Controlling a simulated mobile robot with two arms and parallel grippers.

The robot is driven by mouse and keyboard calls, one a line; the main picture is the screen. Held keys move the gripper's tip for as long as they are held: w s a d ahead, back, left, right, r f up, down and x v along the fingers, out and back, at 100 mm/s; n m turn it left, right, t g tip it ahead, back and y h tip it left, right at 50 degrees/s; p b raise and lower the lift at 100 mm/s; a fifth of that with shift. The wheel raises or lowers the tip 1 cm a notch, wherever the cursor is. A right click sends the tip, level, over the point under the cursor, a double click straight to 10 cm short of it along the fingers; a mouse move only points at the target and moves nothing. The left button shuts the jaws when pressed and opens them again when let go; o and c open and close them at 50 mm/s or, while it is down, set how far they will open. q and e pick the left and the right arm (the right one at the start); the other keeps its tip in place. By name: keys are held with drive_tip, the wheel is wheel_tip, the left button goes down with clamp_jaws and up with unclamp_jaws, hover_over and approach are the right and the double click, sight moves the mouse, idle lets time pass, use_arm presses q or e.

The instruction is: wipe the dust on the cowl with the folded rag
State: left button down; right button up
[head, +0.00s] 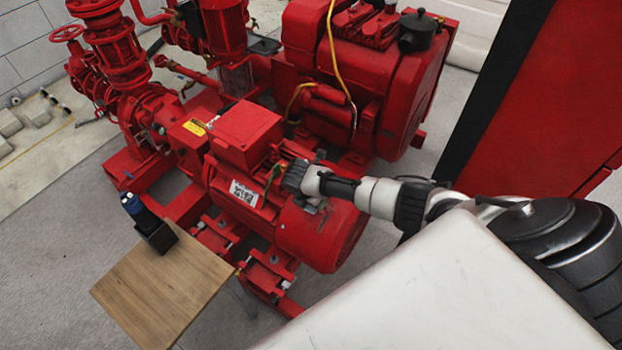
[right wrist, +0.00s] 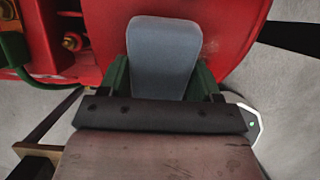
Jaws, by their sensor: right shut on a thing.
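The cowl (head: 322,235) is the rounded red end of the motor in the middle of the head view. It also fills the top of the right wrist view (right wrist: 235,30). My right gripper (head: 312,204) is over the cowl's upper side, its arm coming in from the right. In the right wrist view its two dark green fingers are shut on the folded rag (right wrist: 164,58), a blue-grey pad that sticks out beyond them in front of the cowl. I cannot tell whether the rag touches the cowl. My left gripper is not in view.
A wooden table (head: 165,290) stands at the lower left, with a black holder and a dark bottle (head: 132,204) at its far corner. The red engine (head: 365,75) is behind the motor. A red and black cabinet (head: 545,105) stands at the right.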

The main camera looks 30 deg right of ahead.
sight(336, 214)
drive_tip(key=shift+b+x, duration=0.9)
drive_tip(key=shift+x, duration=0.15)
idle(0.5)
drive_tip(key=shift+s+d+r+p, duration=0.2)
drive_tip(key=shift+s+p, duration=0.25)
drive_tip(key=shift+p, duration=0.2)
drive_tip(key=shift+s+d+p, duration=0.2)
drive_tip(key=shift+s+p, duration=0.35)
drive_tip(key=shift+s+d+p, duration=0.2)
drive_tip(key=shift+s+p, duration=0.35)
drive_tip(key=shift+s+d, duration=0.15)
drive_tip(key=shift+s, duration=0.25)
drive_tip(key=shift+s+d+p, duration=0.3)
drive_tip(key=shift+s+p, duration=0.3)
drive_tip(key=shift+p, duration=0.05)
drive_tip(key=shift+s+d+p, duration=0.25)
drive_tip(key=shift+s+p, duration=0.35)
drive_tip(key=shift+s+d+f, duration=0.1)
drive_tip(key=shift+s+f, duration=0.05)
drive_tip(key=shift+s, duration=0.15)
drive_tip(key=shift+s+f, duration=0.1)
drive_tip(key=shift+f, duration=0.05)
